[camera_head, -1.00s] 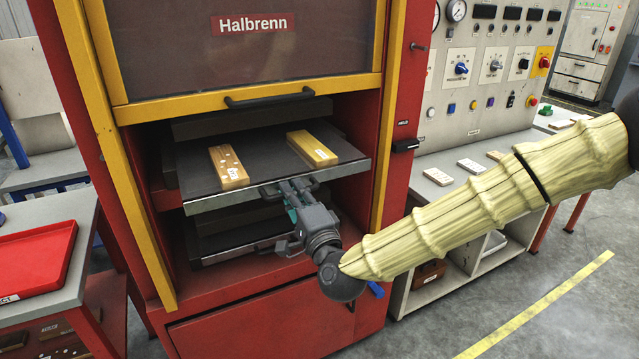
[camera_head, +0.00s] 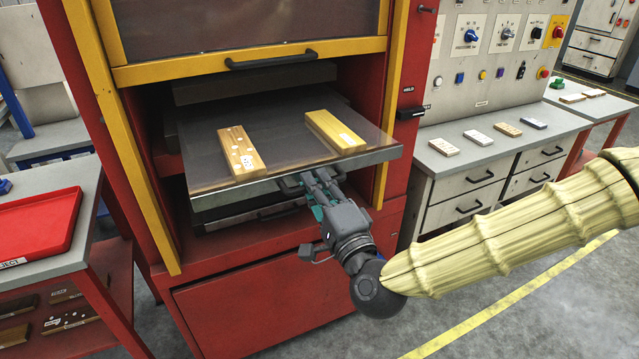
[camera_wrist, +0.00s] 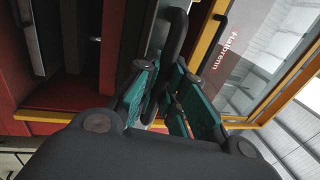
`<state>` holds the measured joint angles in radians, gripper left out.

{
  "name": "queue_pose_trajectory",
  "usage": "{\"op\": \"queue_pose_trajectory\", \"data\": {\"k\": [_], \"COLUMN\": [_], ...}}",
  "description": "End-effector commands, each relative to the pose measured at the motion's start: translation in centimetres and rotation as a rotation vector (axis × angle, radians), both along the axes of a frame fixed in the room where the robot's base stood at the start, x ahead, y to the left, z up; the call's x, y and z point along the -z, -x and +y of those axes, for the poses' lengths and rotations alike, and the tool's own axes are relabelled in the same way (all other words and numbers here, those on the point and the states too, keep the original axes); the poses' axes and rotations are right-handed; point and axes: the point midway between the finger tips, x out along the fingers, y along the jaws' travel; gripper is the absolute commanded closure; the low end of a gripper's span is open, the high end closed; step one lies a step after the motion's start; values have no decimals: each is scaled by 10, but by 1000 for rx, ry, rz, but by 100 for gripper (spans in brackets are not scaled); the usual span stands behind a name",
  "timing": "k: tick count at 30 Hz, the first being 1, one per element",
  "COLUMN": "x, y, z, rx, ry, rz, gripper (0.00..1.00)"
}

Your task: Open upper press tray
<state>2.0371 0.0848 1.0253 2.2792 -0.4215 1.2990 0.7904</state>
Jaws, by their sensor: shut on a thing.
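The upper press tray (camera_head: 285,133) is a dark flat plate with a grey front edge, sticking out of the red press opening toward me. Two yellow-brown blocks lie on it: a left block (camera_head: 240,152) with pale spots and a right block (camera_head: 335,131) with a pale label. My gripper (camera_head: 312,185) is at the middle of the tray's front edge, shut on its dark handle (camera_head: 290,184). In the wrist view, the green-padded fingers (camera_wrist: 158,98) close around a dark curved handle (camera_wrist: 176,38). The exact finger contact is partly hidden.
The yellow-framed press door (camera_head: 250,60) is raised above the tray. A lower tray (camera_head: 240,217) sits beneath. A red bin (camera_head: 38,228) stands on the left table. The control panel (camera_head: 495,50) and a counter with small blocks (camera_head: 478,138) are at right.

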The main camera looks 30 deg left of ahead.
Motion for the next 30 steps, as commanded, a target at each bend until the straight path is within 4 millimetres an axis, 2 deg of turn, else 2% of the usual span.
{"op": "queue_pose_trajectory", "data": {"k": [3,4,7,19,30], "x": [1,1,1,1,11], "y": [0,0,0,2,28], "z": [0,0,-1,-4,-45], "rx": [0,0,1,1,1], "ry": [1,1,1,1,0], "rz": [1,1,1,1,2], "gripper": [100,85,67,66,66]}}
